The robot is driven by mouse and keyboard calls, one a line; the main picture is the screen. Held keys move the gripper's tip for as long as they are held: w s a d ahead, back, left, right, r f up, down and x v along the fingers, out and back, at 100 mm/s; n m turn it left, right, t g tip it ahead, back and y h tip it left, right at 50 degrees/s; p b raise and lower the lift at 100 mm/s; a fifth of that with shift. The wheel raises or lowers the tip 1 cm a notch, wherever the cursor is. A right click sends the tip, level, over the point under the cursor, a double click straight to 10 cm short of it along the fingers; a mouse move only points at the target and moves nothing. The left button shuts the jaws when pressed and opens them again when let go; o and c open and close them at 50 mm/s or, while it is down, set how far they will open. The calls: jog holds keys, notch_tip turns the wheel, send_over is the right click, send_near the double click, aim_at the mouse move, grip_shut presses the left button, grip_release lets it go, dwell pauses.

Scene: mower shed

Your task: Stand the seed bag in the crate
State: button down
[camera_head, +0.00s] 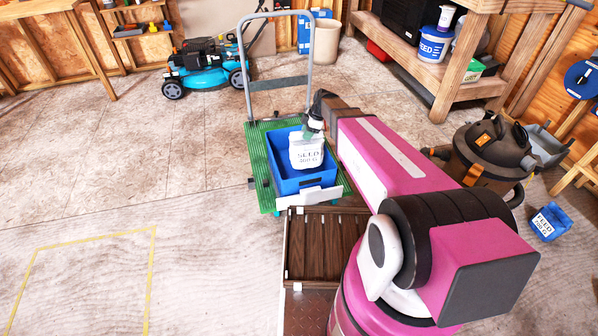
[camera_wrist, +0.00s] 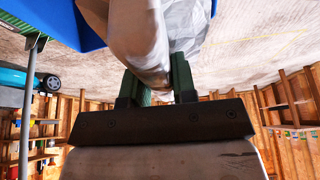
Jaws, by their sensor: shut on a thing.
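The seed bag (camera_head: 306,152) is white with dark "SEED" lettering and looks roughly upright. In the head view it shows over the inside of the blue crate (camera_head: 278,168), toward its right side. I cannot tell whether its base touches the crate floor. My gripper (camera_head: 314,123) is at the bag's top, shut on it. A blue crate wall (camera_wrist: 55,22) shows at the upper left there.
The crate stands on a green cart (camera_head: 258,145) with a grey push handle (camera_head: 277,82). A shop vacuum (camera_head: 488,155) and a small blue labelled pack (camera_head: 549,222) are on the floor at right. A turquoise mower (camera_head: 205,68) stands behind. The left floor is clear.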

aim_at(304, 157)
jog(key=shift+n, duration=0.5)
jog(key=x, duration=0.4)
jog(key=shift+w+d+f, duration=0.15)
jog(key=shift+d+f, duration=0.05)
jog(key=shift+d, duration=0.1)
notch_tip(304, 157, down, 10)
jog(key=shift+r, duration=0.1)
jog(key=c, duration=0.9)
grip_release()
